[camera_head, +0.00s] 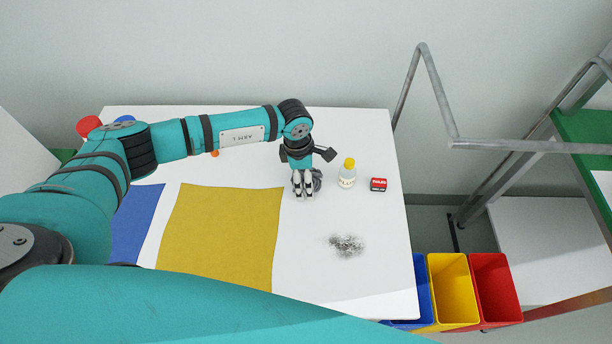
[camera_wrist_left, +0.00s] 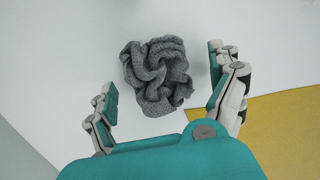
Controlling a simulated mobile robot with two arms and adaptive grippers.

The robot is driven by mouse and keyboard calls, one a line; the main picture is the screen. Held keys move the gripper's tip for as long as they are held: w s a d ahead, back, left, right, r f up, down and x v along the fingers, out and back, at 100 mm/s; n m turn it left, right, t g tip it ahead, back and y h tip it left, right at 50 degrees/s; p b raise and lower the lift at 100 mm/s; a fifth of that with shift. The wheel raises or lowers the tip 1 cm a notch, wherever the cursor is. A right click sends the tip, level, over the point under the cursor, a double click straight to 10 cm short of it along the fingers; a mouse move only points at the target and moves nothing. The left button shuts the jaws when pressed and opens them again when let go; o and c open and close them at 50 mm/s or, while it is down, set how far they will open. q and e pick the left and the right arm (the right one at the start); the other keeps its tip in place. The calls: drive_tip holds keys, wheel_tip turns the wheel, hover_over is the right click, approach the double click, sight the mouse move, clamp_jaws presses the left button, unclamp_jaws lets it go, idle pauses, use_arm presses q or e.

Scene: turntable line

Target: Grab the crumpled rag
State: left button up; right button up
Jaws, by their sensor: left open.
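The crumpled rag (camera_wrist_left: 156,75) is a grey, woven-looking cloth bunched on the white table. In the left wrist view it lies just beyond and between the two spread fingers of my left gripper (camera_wrist_left: 163,82), with a gap on each side. In the head view the rag (camera_head: 317,180) is mostly hidden behind my left gripper (camera_head: 304,196), which points down over it. The left gripper is open and empty. My right gripper does not show.
A dark smudge (camera_head: 346,245) marks the white table (camera_head: 375,285). Yellow (camera_head: 222,235) and blue (camera_head: 136,225) mats lie left. Coloured bins (camera_head: 452,285) stand off the right edge.

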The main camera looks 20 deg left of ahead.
use_arm(q)
drive_tip(key=c, duration=0.9)
drive_tip(key=shift+o, duration=0.2)
drive_tip(key=shift+r, duration=0.1)
